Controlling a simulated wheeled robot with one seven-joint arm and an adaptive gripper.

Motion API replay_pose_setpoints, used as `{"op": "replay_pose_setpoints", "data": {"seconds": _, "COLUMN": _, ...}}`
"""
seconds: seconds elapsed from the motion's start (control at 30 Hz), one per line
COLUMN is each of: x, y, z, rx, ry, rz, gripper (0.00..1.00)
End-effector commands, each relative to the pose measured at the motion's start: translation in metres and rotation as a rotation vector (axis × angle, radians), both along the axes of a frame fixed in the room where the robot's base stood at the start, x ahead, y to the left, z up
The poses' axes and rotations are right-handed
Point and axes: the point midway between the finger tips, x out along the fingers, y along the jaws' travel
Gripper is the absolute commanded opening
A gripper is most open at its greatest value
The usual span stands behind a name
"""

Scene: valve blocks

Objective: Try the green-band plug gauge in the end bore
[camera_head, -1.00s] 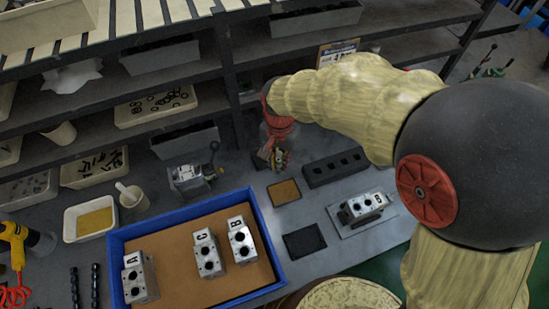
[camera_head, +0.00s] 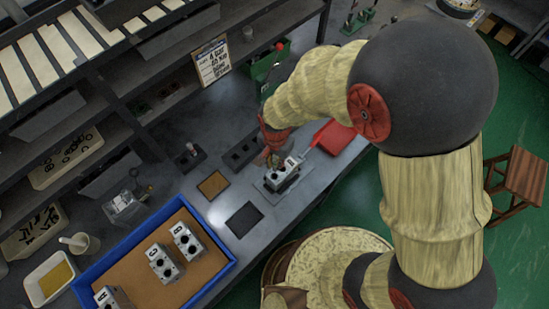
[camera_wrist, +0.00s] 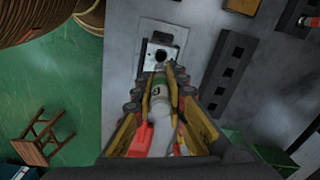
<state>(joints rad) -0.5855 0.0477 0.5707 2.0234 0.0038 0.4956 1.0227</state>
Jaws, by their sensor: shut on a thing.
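My gripper (camera_head: 272,158) is over the metal valve block (camera_head: 284,178), which stands on a flat plate (camera_head: 262,190) on the bench. In the wrist view my gripper (camera_wrist: 160,80) is shut on the green-band plug gauge (camera_wrist: 158,88), which lies lengthwise between the fingers. The valve block (camera_wrist: 155,46) shows just beyond the fingertips, with a dark round bore (camera_wrist: 162,57) facing me. The gauge's front tip is hidden between the fingers. I cannot tell whether it touches the block.
A blue tray (camera_head: 228,262) with several lettered valve blocks stands at the lower left. A dark rack with square holes (camera_head: 243,152) is left of the plate, and a red object (camera_head: 334,137) lies to its right. Dark and brown pads (camera_head: 244,220) lie on the bench.

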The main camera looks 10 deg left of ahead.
Motion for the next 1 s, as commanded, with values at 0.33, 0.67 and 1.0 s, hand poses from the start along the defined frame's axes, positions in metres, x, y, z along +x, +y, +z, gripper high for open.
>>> {"op": "replay_pose_setpoints", "data": {"seconds": 0.33, "x": 0.0, "y": 0.0, "z": 0.0, "rx": 0.0, "ry": 0.001, "rz": -0.005, "gripper": 0.0}}
{"op": "replay_pose_setpoints", "data": {"seconds": 0.67, "x": -0.001, "y": 0.0, "z": -0.017, "rx": -0.001, "ry": 0.003, "rz": -0.005, "gripper": 0.0}}
{"op": "replay_pose_setpoints", "data": {"seconds": 1.0, "x": 0.0, "y": 0.0, "z": -0.047, "rx": -0.001, "ry": 0.002, "rz": -0.004, "gripper": 0.0}}
